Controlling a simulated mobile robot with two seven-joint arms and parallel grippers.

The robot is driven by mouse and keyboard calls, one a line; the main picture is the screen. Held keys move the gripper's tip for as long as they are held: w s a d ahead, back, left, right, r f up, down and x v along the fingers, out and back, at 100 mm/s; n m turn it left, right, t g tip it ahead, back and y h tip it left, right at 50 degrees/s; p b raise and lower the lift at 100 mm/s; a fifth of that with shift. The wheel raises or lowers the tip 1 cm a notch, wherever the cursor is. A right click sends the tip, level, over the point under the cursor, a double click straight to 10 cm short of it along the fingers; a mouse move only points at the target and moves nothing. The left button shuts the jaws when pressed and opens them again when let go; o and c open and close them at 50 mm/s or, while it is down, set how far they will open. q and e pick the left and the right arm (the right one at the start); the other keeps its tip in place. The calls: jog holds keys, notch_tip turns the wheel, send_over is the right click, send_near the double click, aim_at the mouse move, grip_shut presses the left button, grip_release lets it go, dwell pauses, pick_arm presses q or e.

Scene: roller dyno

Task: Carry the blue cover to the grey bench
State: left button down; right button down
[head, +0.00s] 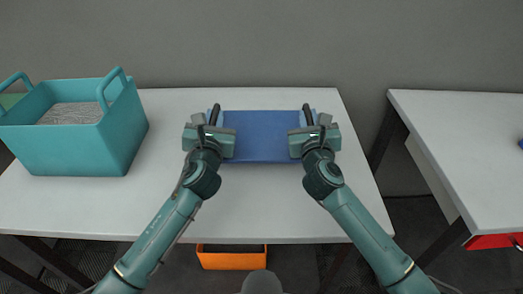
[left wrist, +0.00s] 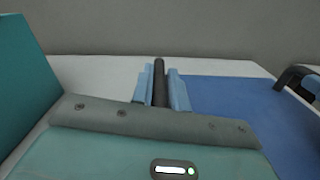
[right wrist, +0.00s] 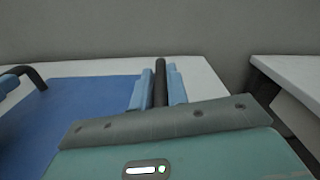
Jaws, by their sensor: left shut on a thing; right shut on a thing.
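The blue cover (head: 262,135) is a flat blue panel with a dark bar handle on each side. It is level at the middle of a pale table, and I cannot tell whether it rests on the top or hangs just above it. My left gripper (head: 214,116) is shut on its left handle, also seen between the pads in the left wrist view (left wrist: 160,85). My right gripper (head: 309,116) is shut on its right handle, likewise in the right wrist view (right wrist: 160,85). No top looks clearly grey; a second pale bench (head: 460,140) stands at the right.
A teal crate (head: 75,148) with handles and grey contents stands on the left of the pale table (head: 270,210). A gap separates this table from the right bench. An orange bin (head: 232,260) is below the front edge. A red thing (head: 490,242) is under the right bench.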

pick_arm(q)
jog(key=shift+a, duration=0.25)
pick_arm(e)
jog(key=shift+d, duration=0.3)
